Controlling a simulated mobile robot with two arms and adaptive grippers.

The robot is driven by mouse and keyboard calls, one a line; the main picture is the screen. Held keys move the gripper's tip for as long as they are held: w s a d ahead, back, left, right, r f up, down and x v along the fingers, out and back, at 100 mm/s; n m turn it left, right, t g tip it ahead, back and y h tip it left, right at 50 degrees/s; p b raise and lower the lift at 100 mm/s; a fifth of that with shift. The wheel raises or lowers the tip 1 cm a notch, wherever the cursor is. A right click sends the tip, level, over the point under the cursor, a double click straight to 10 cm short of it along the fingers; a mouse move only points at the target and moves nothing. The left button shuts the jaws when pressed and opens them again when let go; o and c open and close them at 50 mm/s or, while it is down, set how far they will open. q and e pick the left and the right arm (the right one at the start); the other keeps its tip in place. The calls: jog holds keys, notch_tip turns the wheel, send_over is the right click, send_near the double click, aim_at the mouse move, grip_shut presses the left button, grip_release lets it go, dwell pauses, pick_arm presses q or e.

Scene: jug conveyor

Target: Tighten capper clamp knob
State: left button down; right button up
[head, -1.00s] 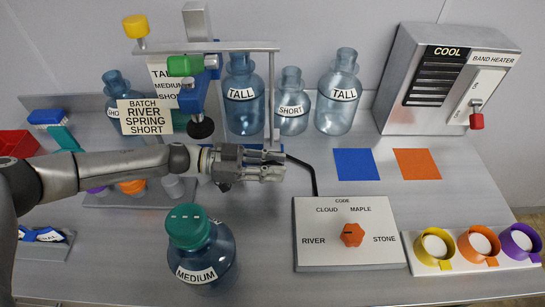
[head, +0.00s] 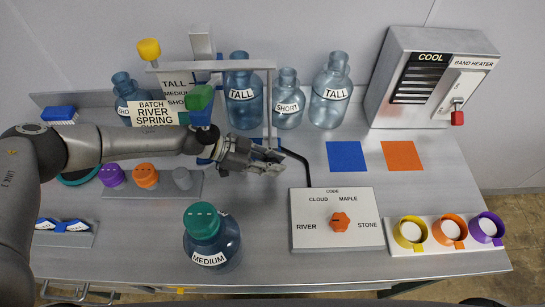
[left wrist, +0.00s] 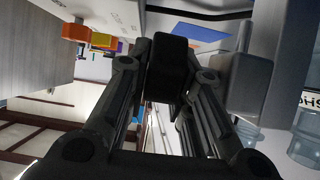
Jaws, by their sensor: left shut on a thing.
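The capper is a grey frame (head: 215,66) with a yellow knob (head: 149,50) on its upper left and a green block (head: 199,97) at its middle. My left gripper (head: 270,162) is low at the capper's front, beside its right post. Its fingers are drawn together, and a dark pad (left wrist: 167,66) shows between them in the left wrist view. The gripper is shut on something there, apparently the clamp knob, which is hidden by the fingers. My left forearm covers the capper's lower left part. The right gripper is not in view.
A green-capped MEDIUM jug (head: 212,242) stands in front of my left arm. Several blue jugs (head: 286,104) stand behind the capper. A code box (head: 337,230) with an orange dial and a cup tray (head: 436,248) are to the right. The bench between jug and code box is clear.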

pick_arm(q)
jog(key=c, duration=1.6)
grip_release()
jog(key=shift+o, duration=0.2)
jog(key=shift+a, duration=0.1)
jog(key=v, duration=0.7)
jog(key=shift+a+r, duration=0.15)
jog(key=shift+a, duration=0.05)
